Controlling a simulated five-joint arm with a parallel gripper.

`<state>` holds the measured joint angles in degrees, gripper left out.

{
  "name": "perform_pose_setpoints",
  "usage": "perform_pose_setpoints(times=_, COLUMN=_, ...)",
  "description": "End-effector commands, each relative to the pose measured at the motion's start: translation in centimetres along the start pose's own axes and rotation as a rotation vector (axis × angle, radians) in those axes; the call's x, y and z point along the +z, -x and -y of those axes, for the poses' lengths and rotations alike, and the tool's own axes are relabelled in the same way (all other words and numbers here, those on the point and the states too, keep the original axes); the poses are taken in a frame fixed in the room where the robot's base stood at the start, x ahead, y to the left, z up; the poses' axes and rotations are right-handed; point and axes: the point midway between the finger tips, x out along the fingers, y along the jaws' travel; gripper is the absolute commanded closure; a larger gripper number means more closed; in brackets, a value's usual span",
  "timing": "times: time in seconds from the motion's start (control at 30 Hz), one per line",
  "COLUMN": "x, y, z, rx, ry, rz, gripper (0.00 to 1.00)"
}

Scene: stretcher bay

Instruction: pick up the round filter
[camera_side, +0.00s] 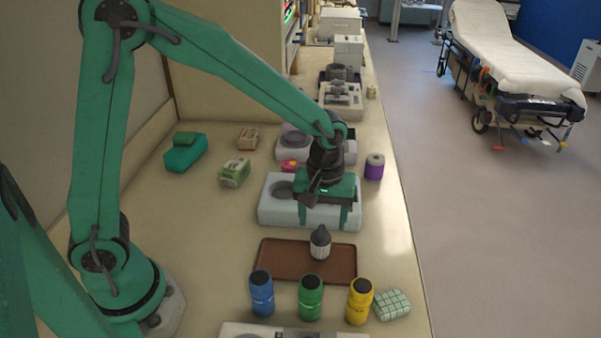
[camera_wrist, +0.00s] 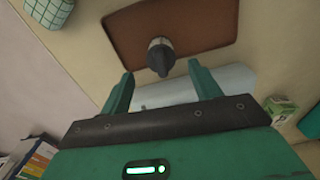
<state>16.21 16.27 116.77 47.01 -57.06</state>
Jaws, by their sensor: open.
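No object is clearly labelled as the round filter. A pink round piece (camera_side: 290,166) lies behind the pale block in the side view, and a purple-and-white cylinder (camera_side: 374,166) stands to its right; I cannot tell whether either is the filter. My gripper (camera_side: 324,217) is open and empty, pointing down at the front part of the pale grey block (camera_side: 285,214). That bottle (camera_side: 320,243) stands on a brown tray (camera_side: 280,262).
Blue (camera_side: 262,295), green (camera_side: 311,298) and yellow (camera_side: 360,300) containers stand in front of the tray, with a checkered pack (camera_side: 391,305) beside them. A green-white box (camera_side: 235,172) and a teal pouch (camera_side: 185,152) lie left. The bench has free room left of the tray.

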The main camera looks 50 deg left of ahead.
Motion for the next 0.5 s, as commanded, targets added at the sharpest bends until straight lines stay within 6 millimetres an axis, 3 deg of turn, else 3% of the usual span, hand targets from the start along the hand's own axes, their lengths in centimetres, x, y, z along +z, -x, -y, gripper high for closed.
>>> perform_pose_setpoints(times=0.5, x=0.0, y=-2.2, z=0.1, rx=-0.002, ry=0.0, rz=0.001, gripper=0.37)
